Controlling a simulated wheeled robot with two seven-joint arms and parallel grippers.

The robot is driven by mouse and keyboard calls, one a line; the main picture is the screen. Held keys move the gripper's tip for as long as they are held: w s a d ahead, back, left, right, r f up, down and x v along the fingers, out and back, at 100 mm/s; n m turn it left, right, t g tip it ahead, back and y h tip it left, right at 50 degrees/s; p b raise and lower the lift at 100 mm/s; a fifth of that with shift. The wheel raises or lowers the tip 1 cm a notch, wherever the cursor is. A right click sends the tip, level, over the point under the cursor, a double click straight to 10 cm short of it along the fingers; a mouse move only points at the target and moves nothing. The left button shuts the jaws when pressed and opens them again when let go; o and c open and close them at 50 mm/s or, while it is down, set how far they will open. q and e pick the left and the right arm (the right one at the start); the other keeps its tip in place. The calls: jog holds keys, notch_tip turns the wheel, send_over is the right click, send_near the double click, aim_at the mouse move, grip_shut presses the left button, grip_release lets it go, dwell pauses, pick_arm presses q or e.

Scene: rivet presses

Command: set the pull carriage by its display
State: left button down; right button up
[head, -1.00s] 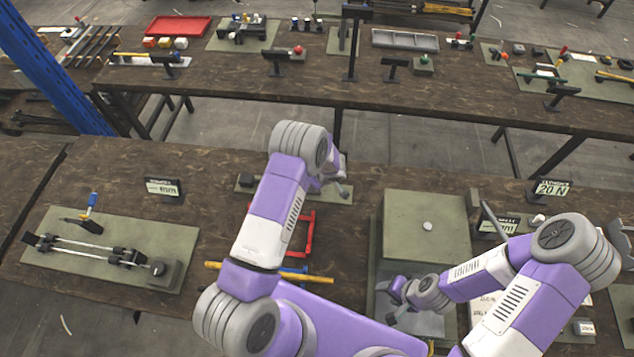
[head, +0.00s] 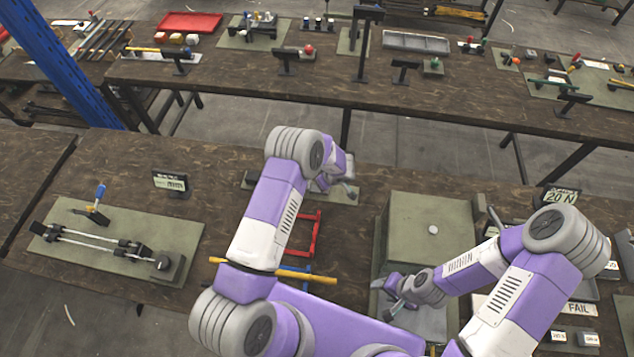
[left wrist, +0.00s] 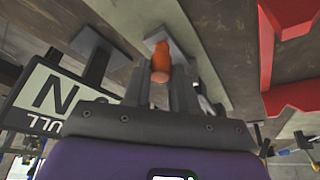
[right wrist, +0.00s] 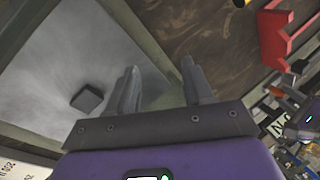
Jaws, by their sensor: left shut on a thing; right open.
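My left gripper (head: 343,183) is over a narrow green-grey base plate (head: 347,197) behind the red frame. In the left wrist view its fingers are shut on an orange-red knob (left wrist: 161,62) in front of a grey block. The carriage itself is largely hidden by my arm and fingers.
A red frame (head: 316,235) stands right of my left forearm. A large green-grey box (head: 432,215) stands right of it. A "20 N" display (head: 560,197) is at the right. A rail fixture (head: 95,245) and another display (head: 171,182) are at the left.

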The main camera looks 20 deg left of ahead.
pick_arm(q)
jog(key=shift+d, duration=0.2)
jog(key=c, duration=0.9)
grip_release()
jog(key=shift+a, duration=0.1)
jog(key=shift+v, duration=3.8)
